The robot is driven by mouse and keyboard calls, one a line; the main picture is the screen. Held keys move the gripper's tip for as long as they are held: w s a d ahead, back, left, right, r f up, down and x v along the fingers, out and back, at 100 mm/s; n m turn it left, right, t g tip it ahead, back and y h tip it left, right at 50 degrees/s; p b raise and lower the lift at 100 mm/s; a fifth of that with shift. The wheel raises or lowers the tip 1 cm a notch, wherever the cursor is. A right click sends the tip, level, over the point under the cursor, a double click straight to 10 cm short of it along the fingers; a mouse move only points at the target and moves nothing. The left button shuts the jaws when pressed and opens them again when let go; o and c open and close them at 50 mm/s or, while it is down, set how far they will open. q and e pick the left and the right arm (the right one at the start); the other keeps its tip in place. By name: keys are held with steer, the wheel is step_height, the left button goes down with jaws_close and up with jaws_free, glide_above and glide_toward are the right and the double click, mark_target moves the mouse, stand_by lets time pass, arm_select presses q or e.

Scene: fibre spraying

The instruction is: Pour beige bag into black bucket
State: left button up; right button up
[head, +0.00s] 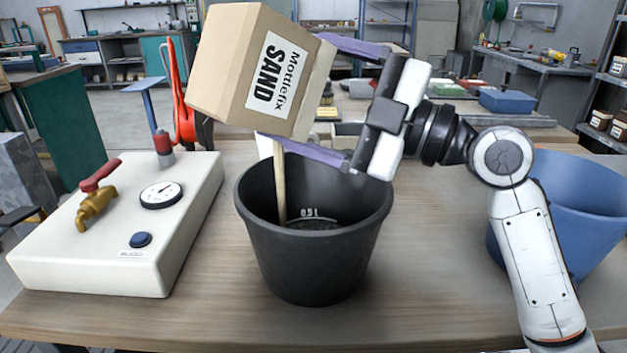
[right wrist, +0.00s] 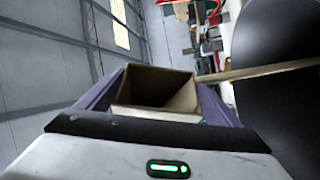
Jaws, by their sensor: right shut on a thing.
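The beige bag (head: 225,75), a box-shaped pack labelled "Mottlefix SAND", is tilted in the air above the black bucket (head: 315,265). My right gripper (head: 303,95) is shut on it, with one purple finger above and one below. A straight beige column (head: 280,185), which looks like pouring sand, runs from the bag's lower edge down into the bucket. The bucket stands upright, dark inside, with a "0.5 L" mark. In the right wrist view the bag's open mouth (right wrist: 155,90) lies between the fingers, and the beige column (right wrist: 265,71) leads toward the bucket (right wrist: 285,100). My left gripper is not in view.
A white panel (head: 75,235) with a brass tap, gauge and blue button lies left of the bucket. A red tool (head: 182,105) stands behind it. A blue bucket (head: 585,205) stands right, partly behind my right arm. Bare wooden table (head: 215,310) shows in front.

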steer(key=shift+w+d+r+m+t, duration=0.15)
steer(key=shift+r+m, duration=0.1)
steer(key=shift+m, duration=0.15)
steer(key=shift+w+d+r+m+t, duration=0.15)
steer(key=shift+r+m, duration=0.1)
steer(key=shift+m, duration=0.15)
steer(key=shift+f, duration=0.1)
stand_by(0.3)
